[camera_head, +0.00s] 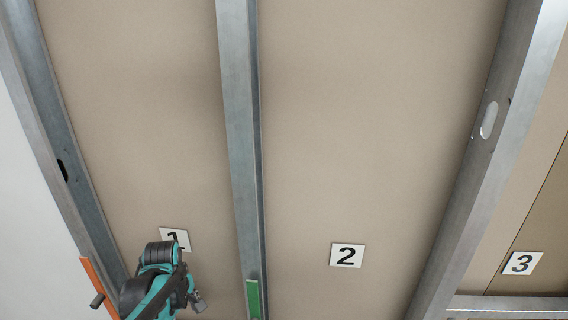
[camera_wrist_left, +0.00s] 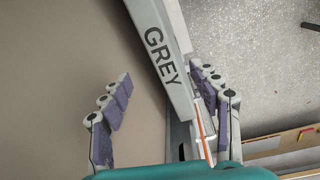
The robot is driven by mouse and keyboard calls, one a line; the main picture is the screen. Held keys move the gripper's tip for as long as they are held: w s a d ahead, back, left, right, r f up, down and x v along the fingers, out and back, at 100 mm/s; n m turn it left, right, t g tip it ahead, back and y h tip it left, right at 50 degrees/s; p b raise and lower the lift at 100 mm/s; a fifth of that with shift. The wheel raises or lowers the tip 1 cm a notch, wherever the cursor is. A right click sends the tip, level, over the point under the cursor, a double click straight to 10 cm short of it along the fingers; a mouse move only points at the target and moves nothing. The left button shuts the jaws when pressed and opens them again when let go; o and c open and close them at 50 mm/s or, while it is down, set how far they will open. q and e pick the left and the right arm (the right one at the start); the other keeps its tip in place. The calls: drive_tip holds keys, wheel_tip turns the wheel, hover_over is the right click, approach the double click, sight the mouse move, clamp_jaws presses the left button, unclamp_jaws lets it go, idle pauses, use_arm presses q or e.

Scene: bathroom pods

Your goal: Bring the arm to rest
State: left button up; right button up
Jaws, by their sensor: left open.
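My left arm (camera_head: 160,285) shows in the head view at the bottom left, teal and black, in front of the wall panel by the number 1 plate. In the left wrist view my left gripper (camera_wrist_left: 161,76) is open, its two purple-padded fingers spread apart. A grey bar marked GREY (camera_wrist_left: 158,50) runs down between the fingers, closer to the right one. I cannot tell whether that finger touches it. My right gripper is in neither view.
Metal studs (camera_head: 240,130) divide the beige panels. Number plates 1 (camera_head: 174,239), 2 (camera_head: 347,255) and 3 (camera_head: 522,263) are on them. A green strip (camera_head: 253,299) and an orange strip (camera_head: 98,285) sit low on studs. Speckled grey floor (camera_wrist_left: 255,70) shows at right in the wrist view.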

use_arm(q)
drive_tip(key=s+d+r+m+t, duration=0.55)
drive_tip(key=s+d+m, duration=0.4)
drive_tip(key=m, duration=0.45)
wheel_tip(320, 180, down, 27)
drive_tip(key=m+b, duration=0.1)
drive_tip(key=b, duration=2.5)
drive_tip(key=shift+s+a+f+t+b, duration=0.15)
drive_tip(key=shift+s+t+b, duration=0.25)
drive_tip(key=shift+t, duration=0.05)
